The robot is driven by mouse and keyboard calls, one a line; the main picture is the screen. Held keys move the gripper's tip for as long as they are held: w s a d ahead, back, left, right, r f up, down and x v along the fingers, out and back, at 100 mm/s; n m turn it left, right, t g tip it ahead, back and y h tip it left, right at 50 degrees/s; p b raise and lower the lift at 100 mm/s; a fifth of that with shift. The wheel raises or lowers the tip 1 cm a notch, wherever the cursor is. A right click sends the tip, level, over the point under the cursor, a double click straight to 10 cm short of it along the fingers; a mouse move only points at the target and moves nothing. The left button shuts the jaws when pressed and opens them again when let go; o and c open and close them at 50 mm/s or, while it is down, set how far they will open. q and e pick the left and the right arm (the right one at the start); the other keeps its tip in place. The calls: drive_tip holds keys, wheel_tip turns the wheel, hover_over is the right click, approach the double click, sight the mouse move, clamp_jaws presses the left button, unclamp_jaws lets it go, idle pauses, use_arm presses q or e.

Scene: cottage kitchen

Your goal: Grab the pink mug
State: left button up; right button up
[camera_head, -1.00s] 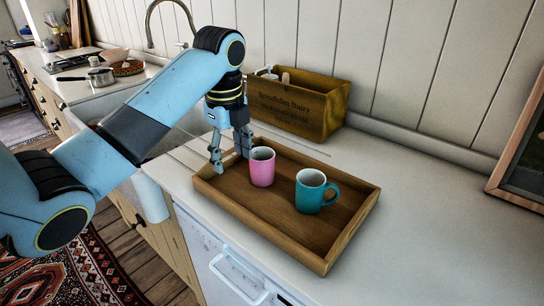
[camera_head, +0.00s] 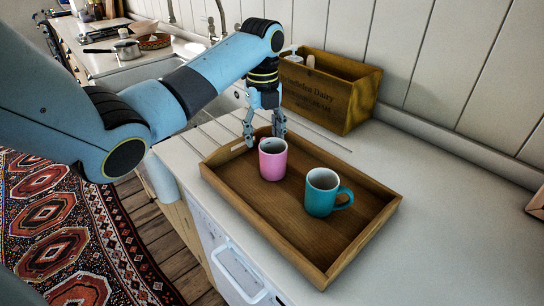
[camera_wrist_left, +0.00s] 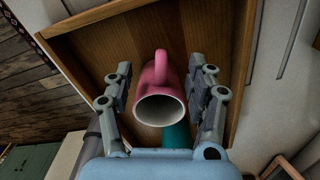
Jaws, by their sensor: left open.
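The pink mug (camera_head: 273,160) stands upright in the far left part of the wooden tray (camera_head: 262,215). My left gripper (camera_head: 264,135) is open and points down at the mug's far side in the head view. In the left wrist view the pink mug (camera_wrist_left: 160,95) lies between the two spread fingers of the left gripper (camera_wrist_left: 162,85), with its handle pointing to the top of the picture. I see a gap on each side of the mug. My right gripper is not in view.
A teal mug (camera_head: 322,192) stands in the tray, right of the pink mug. A wooden crate (camera_head: 325,95) stands behind the tray against the wall. The white counter to the right of the tray (camera_head: 440,215) is clear. A sink (camera_head: 130,65) lies to the left.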

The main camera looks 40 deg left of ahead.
use_arm(q)
drive_tip(key=shift+f, duration=0.95)
drive_tip(key=shift+w+f, duration=0.1)
drive_tip(key=shift+c, duration=1.4)
drive_tip(key=c, duration=0.4)
clamp_jaws()
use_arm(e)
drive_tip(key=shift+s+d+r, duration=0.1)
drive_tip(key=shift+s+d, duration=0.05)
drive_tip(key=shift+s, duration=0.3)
